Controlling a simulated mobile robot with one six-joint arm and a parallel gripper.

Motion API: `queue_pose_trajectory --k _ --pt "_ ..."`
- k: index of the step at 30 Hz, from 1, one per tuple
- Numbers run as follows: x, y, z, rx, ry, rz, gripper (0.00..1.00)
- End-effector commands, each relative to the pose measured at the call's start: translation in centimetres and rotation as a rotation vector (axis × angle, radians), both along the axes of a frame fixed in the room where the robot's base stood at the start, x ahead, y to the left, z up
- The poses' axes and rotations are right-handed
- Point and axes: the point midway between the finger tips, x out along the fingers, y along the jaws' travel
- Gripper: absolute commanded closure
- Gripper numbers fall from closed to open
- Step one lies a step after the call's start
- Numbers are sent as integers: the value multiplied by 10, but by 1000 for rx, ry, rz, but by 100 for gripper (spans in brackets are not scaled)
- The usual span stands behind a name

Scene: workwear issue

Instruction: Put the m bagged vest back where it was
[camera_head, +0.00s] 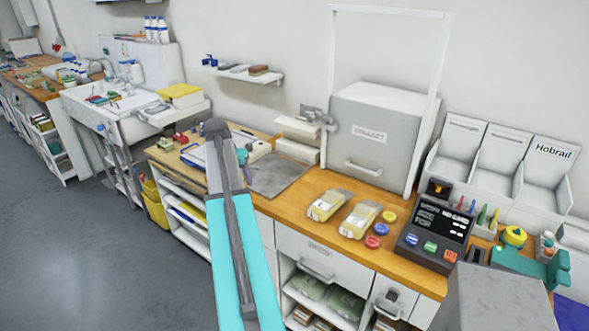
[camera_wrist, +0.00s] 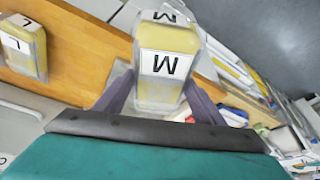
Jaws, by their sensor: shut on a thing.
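The M bagged vest (camera_wrist: 168,40) is a clear bag with yellow inside and white labels marked M. In the wrist view my gripper (camera_wrist: 158,92) is shut on it, one dark finger on each side. In the head view my arm reaches over the left part of the wooden counter; the gripper and the held vest are mostly hidden behind the arm and hard to make out. A bagged vest marked L (camera_wrist: 24,48) lies on the counter in the wrist view. Two bagged vests, one (camera_head: 328,204) left of the other (camera_head: 360,219), lie on the counter in the head view.
A grey mat (camera_head: 277,175) lies on the counter (camera_head: 310,183) left of the vests. A grey cabinet (camera_head: 375,135) stands behind. Coloured round buttons (camera_head: 373,242) and a dark console (camera_head: 433,232) are to the right. Open shelves (camera_head: 322,298) below hold more bags.

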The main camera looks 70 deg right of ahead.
Motion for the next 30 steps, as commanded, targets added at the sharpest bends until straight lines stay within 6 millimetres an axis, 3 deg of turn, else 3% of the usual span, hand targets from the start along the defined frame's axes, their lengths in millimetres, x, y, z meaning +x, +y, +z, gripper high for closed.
queue_pose_trajectory --k 1,9,16,21,30 --pt "-15 -18 1 -1 0 -41 66" --pt "-95 -85 -4 -7 0 -233 66" --pt "-152 -123 -10 -12 -1 -355 66" --pt "-170 -133 -11 -16 0 -393 66" --pt "-172 -133 -12 -16 -1 -397 66"
